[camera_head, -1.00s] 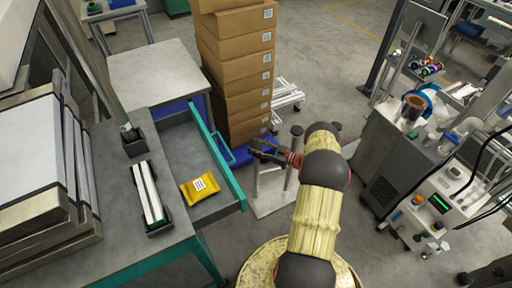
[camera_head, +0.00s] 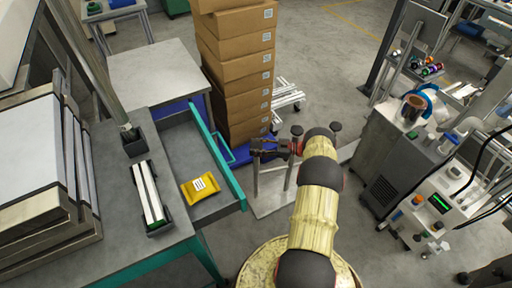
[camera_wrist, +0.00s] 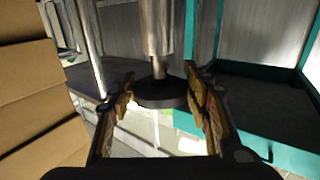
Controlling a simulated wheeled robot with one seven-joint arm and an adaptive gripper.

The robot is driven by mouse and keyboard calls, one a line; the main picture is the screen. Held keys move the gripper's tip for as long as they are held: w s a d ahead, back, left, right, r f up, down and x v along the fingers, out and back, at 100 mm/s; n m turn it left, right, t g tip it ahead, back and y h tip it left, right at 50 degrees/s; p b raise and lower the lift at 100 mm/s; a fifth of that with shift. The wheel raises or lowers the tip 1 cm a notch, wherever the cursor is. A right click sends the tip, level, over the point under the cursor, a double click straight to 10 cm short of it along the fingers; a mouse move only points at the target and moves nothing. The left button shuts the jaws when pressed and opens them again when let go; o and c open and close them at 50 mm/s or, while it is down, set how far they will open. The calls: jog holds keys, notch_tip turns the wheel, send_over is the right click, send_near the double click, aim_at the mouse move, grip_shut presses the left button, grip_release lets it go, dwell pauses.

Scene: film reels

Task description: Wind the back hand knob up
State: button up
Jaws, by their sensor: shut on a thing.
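My gripper (camera_head: 264,147) is at the left post of a low metal stand, right of the drawer. In the wrist view, the gripper (camera_wrist: 160,84) has one finger on each side of a dark round hand knob (camera_wrist: 162,98) and is shut on it. The knob sits on the end of a metal rod (camera_wrist: 159,65) that widens into a thicker cylinder. In the head view the fingers largely hide this knob. Two other dark knobs show on the stand, one (camera_head: 297,130) in the middle and one (camera_head: 335,127) beside my arm.
A tall stack of cardboard boxes (camera_head: 246,73) stands behind the gripper. The open teal drawer (camera_head: 236,187) with a yellow packet (camera_head: 199,187) lies to the left. A grey machine cabinet (camera_head: 395,158) stands to the right. Floor shows between the stand and the cabinet.

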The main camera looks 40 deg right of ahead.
jog(key=shift+a+f, duration=0.1)
jog(key=shift+f, duration=0.15)
jog(key=o, duration=0.9)
jog(key=shift+c, duration=0.2)
jog(key=o, duration=0.3)
jog(key=shift+r, duration=0.1)
jog(key=v, duration=0.7)
jog(key=shift+s+d, duration=0.2)
